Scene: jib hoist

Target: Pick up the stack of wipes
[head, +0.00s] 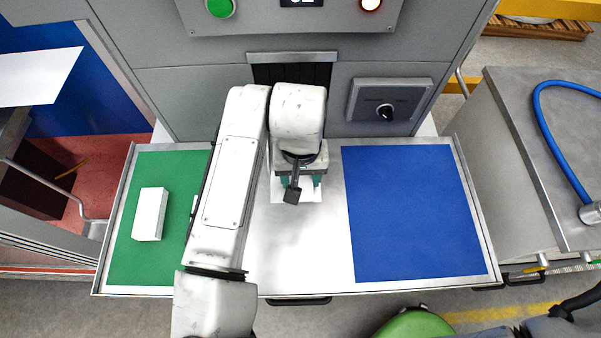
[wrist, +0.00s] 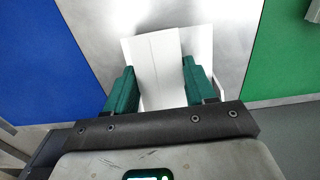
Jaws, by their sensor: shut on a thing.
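My gripper (head: 300,184) is over the bare metal middle of the worktable. In the wrist view its two green fingers (wrist: 158,72) are shut on a white block with a crease along it, which I take for the stack of wipes (wrist: 156,50). A wider flat white sheet (wrist: 203,45) shows behind the block, on the metal surface. In the head view the gripper hides most of the block, and white (head: 309,194) shows below the fingers. Whether the block is lifted clear of the surface, I cannot tell.
A white box-shaped block (head: 149,214) stands on the green mat (head: 127,256) at left. A blue mat (head: 411,210) at right is empty. A grey machine panel with a dark opening and a knob (head: 386,112) rises behind. A steel bench with a blue hose (head: 553,130) is at far right.

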